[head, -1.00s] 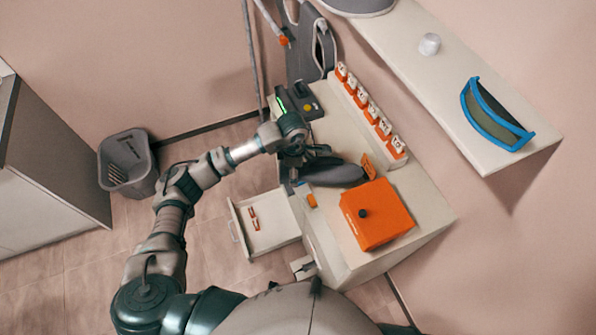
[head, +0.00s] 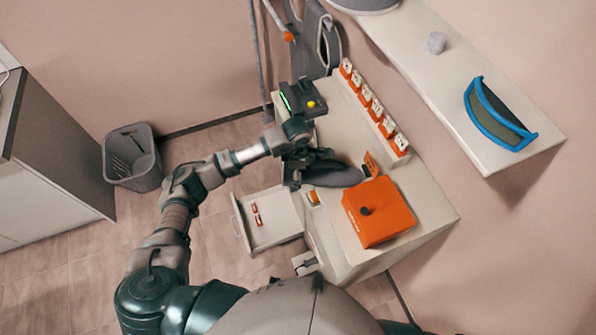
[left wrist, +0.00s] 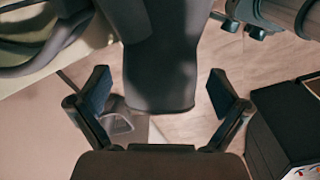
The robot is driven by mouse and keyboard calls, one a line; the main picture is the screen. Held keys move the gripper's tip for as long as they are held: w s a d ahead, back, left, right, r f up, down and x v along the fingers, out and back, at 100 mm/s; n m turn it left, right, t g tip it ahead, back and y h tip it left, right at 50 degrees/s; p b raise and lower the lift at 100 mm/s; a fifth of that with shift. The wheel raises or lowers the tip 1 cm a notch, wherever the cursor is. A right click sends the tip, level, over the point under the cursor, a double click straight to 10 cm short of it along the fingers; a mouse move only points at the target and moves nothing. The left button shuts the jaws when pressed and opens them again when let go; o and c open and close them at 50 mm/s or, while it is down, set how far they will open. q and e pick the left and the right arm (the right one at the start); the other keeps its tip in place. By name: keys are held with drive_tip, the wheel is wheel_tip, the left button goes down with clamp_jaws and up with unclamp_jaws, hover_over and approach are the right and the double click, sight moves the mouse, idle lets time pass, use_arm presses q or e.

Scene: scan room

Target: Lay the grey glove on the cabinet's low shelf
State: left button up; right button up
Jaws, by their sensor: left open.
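The grey glove (head: 333,173) lies on the top of the white cabinet (head: 338,246), between the dark device and the orange box. My left gripper (head: 298,172) is at the glove's left end in the head view. In the left wrist view, the gripper (left wrist: 161,92) is open, its two fingers wide apart. A dark grey piece, which looks like the glove (left wrist: 160,70), reaches between them with a gap on both sides. The cabinet's low shelf cannot be made out. My right gripper is not in view.
An orange box (head: 377,212) with a dark knob stands on the cabinet top, near a row of orange-and-white holders (head: 374,108). A dark device (head: 303,98) stands behind my gripper. A drawer (head: 268,235) is pulled out. A grey basket (head: 132,158) is on the floor.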

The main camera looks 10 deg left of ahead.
use_arm(q)
wheel_tip(320, 180, up, 10)
drive_tip(key=b, duration=0.1)
drive_tip(key=shift+r, duration=0.4)
drive_tip(key=shift+c, duration=1)
drive_tip(key=t+h, duration=0.2)
drive_tip(key=h, duration=0.7)
approach(327, 172)
drive_tip(key=p+x, duration=0.1)
drive_tip(key=x, duration=0.1)
drive_tip(key=shift+d+p, duration=0.3)
drive_tip(key=shift+d, duration=0.1)
drive_tip(key=x, duration=0.2)
drive_tip(key=p+x, duration=0.1)
drive_tip(key=x, duration=0.1)
drive_tip(key=shift+w+f+p, duration=0.15)
drive_tip(key=shift+f+p, duration=0.15)
drive_tip(key=shift+f, duration=0.15)
drive_tip(key=shift+d+f, duration=0.35)
drive_tip(key=shift+d, duration=0.1)
drive_tip(key=c, duration=0.9)
drive_tip(key=shift+w+r, duration=0.1)
drive_tip(key=c, duration=0.4)
drive_tip(key=shift+o, duration=0.2)
drive_tip(key=shift+a, duration=0.1)
